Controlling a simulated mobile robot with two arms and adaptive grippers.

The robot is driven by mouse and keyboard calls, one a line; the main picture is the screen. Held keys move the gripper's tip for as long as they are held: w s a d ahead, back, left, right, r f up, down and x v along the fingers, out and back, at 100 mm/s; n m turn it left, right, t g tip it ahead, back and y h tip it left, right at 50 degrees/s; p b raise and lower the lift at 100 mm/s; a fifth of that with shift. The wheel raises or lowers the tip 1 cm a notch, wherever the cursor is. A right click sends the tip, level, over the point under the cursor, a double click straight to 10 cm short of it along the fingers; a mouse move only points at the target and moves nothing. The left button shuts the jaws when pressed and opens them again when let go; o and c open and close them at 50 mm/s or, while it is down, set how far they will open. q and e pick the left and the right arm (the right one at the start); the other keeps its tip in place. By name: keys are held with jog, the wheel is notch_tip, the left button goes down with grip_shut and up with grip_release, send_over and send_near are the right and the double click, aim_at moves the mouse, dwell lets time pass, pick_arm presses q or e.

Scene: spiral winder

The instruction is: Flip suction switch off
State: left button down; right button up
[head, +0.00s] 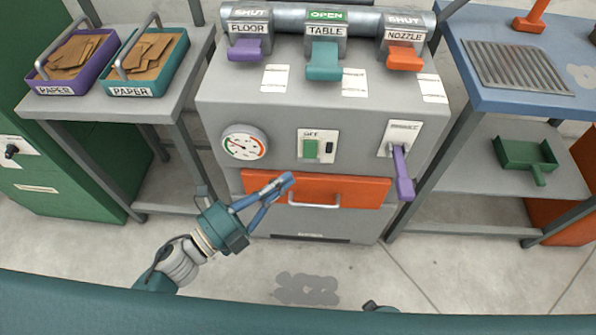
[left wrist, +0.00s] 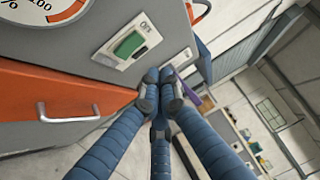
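The switch, a green rocker (head: 311,150) on a white plate with a label that seems to read OFF, sits on the grey machine's front. It also shows in the left wrist view (left wrist: 128,44). A small dark window is beside the rocker. My left gripper (head: 286,181) is in front of the orange drawer, below and left of the switch in the head view, apart from it. In the left wrist view the fingertips (left wrist: 161,90) are together with nothing visible between them. My right gripper cannot be made out.
An orange drawer (head: 345,190) with a pale handle is below the switch. A dial gauge (head: 244,146) is left of it, and a purple lever (head: 402,175) sticks out at the right. FLOOR, TABLE and NOZZLE levers line the top pipe (head: 365,20). Tables flank the machine.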

pick_arm(q)
jog(key=v, duration=0.3)
jog(key=shift+s+a+r, duration=0.15)
jog(key=shift+s+r, duration=0.1)
jog(key=shift+r, duration=0.05)
pick_arm(e)
jog(key=shift+s+a, duration=0.1)
jog(key=shift+s, duration=0.45)
